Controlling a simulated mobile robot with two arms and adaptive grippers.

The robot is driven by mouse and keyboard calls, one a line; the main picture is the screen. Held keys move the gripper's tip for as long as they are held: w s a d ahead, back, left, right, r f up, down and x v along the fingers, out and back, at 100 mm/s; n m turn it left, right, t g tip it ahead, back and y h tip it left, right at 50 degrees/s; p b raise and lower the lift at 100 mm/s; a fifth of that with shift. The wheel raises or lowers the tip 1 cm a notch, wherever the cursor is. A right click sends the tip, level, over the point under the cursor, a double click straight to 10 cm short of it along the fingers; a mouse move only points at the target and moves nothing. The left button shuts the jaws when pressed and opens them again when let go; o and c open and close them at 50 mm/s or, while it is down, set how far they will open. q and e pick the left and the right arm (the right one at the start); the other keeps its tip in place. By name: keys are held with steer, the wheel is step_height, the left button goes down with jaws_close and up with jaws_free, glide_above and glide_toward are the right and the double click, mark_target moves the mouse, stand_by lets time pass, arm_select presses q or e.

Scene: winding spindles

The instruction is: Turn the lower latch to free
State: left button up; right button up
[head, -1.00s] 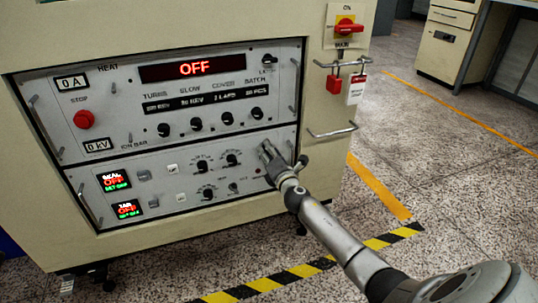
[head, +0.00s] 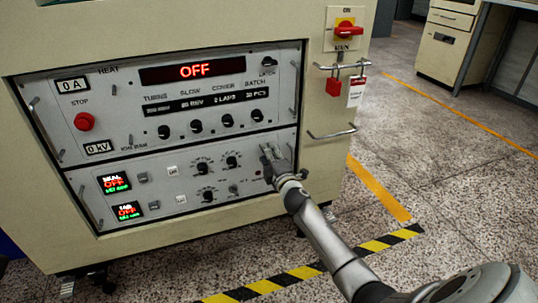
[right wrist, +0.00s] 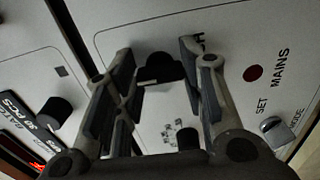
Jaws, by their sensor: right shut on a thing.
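The lower latch (right wrist: 160,68) is a black knob on the grey lower panel (right wrist: 235,35), seen between the fingertips in the right wrist view. My right gripper (right wrist: 158,62) is shut on it, one finger on each side. In the head view my right gripper (head: 270,153) is at the right end of the lower panel (head: 150,180) and hides the latch there. The exact angle of the latch is hard to tell. My left gripper is not in view.
The upper panel has a matching latch knob (head: 268,62), a red stop button (head: 84,121) and a display (head: 193,72) reading OFF. A metal handle (head: 332,134), a red padlock (head: 334,87) and a red-yellow switch (head: 347,30) are to the right. The floor there is open.

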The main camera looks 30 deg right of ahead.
stand_by(0.4)
steer(key=o, duration=1)
steer(key=shift+s, duration=0.1)
steer(key=v, duration=1.1)
steer(key=shift+s+a, duration=0.15)
steer(key=shift+s, duration=0.25)
